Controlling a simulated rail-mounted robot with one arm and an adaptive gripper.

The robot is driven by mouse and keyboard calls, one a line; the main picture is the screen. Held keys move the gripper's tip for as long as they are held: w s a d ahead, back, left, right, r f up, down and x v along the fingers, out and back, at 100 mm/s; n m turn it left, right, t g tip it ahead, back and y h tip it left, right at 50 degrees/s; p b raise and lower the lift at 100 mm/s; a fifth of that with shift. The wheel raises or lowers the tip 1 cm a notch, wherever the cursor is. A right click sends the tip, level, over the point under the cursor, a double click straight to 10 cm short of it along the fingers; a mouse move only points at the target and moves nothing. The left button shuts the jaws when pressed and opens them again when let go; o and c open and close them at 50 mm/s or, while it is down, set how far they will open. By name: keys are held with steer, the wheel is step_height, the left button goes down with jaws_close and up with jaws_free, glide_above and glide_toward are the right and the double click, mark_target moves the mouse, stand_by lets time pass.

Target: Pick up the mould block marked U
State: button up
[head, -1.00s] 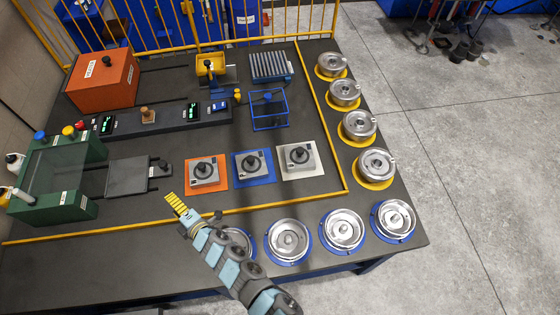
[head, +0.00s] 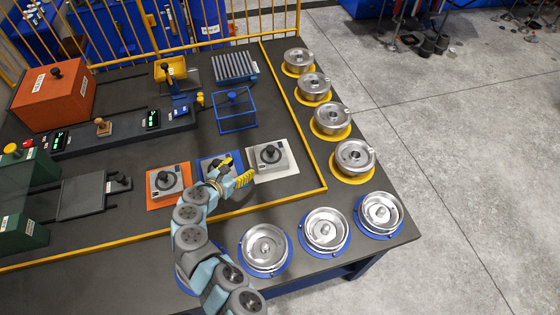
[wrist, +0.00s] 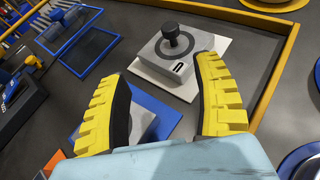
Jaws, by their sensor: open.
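A grey mould block (head: 268,155) with a round black knob sits on a white mat (head: 290,172). In the wrist view this block (wrist: 160,62) lies ahead of the fingertips, and a small label on its near edge seems to read U. My gripper (head: 238,170) is open and empty, above the blue mat (head: 203,163) and just left of the white-mat block. In the wrist view its yellow ribbed fingers (wrist: 163,75) stand wide apart. A second grey block (wrist: 142,120) on the blue mat is mostly hidden beneath my gripper.
Another block (head: 167,181) sits on an orange mat to the left. A blue wire frame (head: 236,112) stands behind. A yellow rail (head: 313,160) runs to the right, with round metal moulds on yellow rings (head: 354,179) and blue rings (head: 325,252) beyond it.

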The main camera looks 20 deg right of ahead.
steer(key=b, duration=0.5)
glide_toward(270, 149)
steer(key=shift+w+d+f, duration=0.25)
steer(key=shift+w, duration=0.25)
steer(key=shift+w+d+f, duration=0.25)
steer(key=shift+w, duration=0.25)
steer(key=shift+b+x, duration=0.7)
steer(key=shift+x, duration=0.6)
steer(key=shift+w+d, duration=0.2)
steer(key=shift+d, duration=0.15)
steer(key=b+x, duration=0.3)
steer(key=x, duration=0.1)
steer(key=shift+s+d+f+b, duration=0.2)
steer(key=shift+s+d+b, duration=0.1)
steer(key=shift+b, duration=0.1)
steer(key=shift+w+d, duration=0.3)
